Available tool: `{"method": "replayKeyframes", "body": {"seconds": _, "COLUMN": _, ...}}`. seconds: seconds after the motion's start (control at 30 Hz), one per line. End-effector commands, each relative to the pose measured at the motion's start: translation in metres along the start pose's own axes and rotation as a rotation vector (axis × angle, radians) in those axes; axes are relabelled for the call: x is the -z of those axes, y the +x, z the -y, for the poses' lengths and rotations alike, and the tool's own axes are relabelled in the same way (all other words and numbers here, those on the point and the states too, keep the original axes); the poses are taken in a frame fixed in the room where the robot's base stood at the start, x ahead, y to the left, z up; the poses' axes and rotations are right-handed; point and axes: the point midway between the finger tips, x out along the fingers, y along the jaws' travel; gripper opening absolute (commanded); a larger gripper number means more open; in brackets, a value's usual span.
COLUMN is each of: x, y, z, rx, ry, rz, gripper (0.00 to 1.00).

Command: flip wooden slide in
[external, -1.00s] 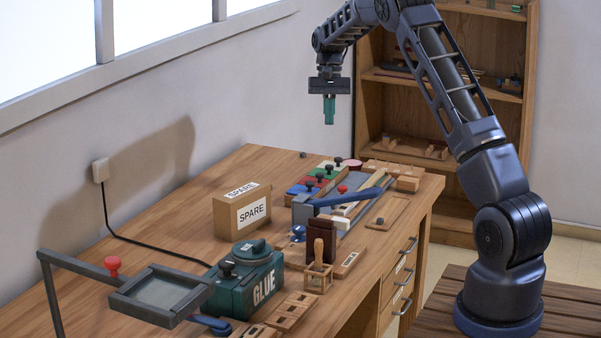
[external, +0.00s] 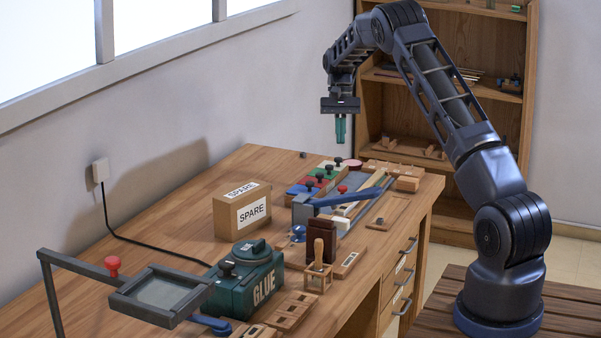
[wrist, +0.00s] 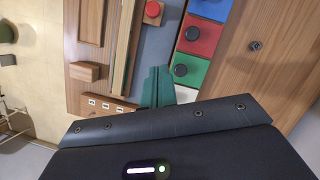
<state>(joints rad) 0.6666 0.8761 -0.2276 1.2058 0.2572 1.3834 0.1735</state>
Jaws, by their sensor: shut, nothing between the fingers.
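My gripper (external: 341,141) is shut and empty, pointing down in the air above the far end of the workbench. Its green fingers (wrist: 157,75) lie together in the wrist view, over the grey strip between the wooden rails and the coloured blocks. I cannot tell for sure which part is the wooden slide. Candidates are a small wooden block (wrist: 85,72) left of the rails and a flat wooden panel (wrist: 90,22) above it. The block seems to show in the external view as a wooden block (external: 407,184) at the bench's right edge. The gripper touches none of them.
Coloured blocks with black knobs (wrist: 200,40) and a red button (wrist: 152,9) lie near the fingers. A blue lever (external: 350,197) crosses the bench's middle. A SPARE box (external: 241,212), a green GLUE box (external: 245,283) and a framed stand (external: 160,293) are nearer the camera.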

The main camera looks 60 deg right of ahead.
Motion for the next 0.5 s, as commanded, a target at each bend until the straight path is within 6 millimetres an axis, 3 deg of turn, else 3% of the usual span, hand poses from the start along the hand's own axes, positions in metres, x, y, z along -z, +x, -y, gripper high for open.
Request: {"method": "replayKeyframes", "body": {"seconds": 0.5, "x": -0.001, "y": 0.085, "z": 0.000, "rx": -0.001, "ry": -0.001, "rz": 0.003, "gripper": 0.00}}
